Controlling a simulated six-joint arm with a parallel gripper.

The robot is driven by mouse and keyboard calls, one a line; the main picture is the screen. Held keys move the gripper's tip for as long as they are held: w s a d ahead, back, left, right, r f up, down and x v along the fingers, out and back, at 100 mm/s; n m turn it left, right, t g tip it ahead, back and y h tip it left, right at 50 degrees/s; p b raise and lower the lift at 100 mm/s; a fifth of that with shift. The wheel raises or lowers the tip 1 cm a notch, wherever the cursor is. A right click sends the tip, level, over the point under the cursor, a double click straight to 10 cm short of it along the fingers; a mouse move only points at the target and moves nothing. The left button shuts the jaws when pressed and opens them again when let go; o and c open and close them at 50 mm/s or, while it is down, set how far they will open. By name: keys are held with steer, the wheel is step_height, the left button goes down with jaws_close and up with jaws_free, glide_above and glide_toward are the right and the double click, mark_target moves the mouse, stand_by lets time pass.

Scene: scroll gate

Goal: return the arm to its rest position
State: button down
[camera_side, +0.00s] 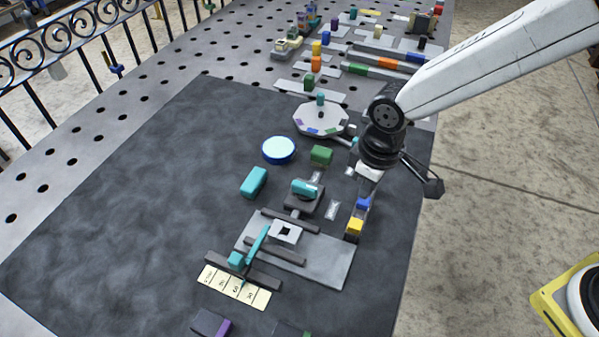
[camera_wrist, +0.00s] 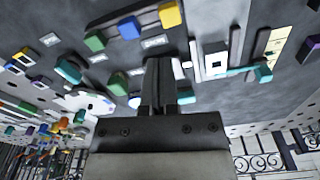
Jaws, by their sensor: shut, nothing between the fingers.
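My gripper (camera_side: 378,160) is at the right of the side view, above the right edge of the dark mat (camera_side: 130,200). In the wrist view, my dark fingers (camera_wrist: 159,82) are together with nothing between them. The gripper looks to be above the row of coloured blocks, apart from them, though its tips are hard to make out in the side view. No marker for a rest position shows.
The mat's left side is clear.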

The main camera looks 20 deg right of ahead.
steer(key=s+d+m+t, duration=0.1)
steer(key=s+d+m, duration=0.2)
steer(key=d, duration=0.7)
steer(key=s+d+r+m+t, duration=0.1)
steer(key=s+d+m, duration=0.2)
steer(key=d, duration=0.8)
steer(key=shift+d+r+m, duration=0.25)
steer(key=shift+r+m, duration=0.05)
steer(key=shift+m, duration=0.1)
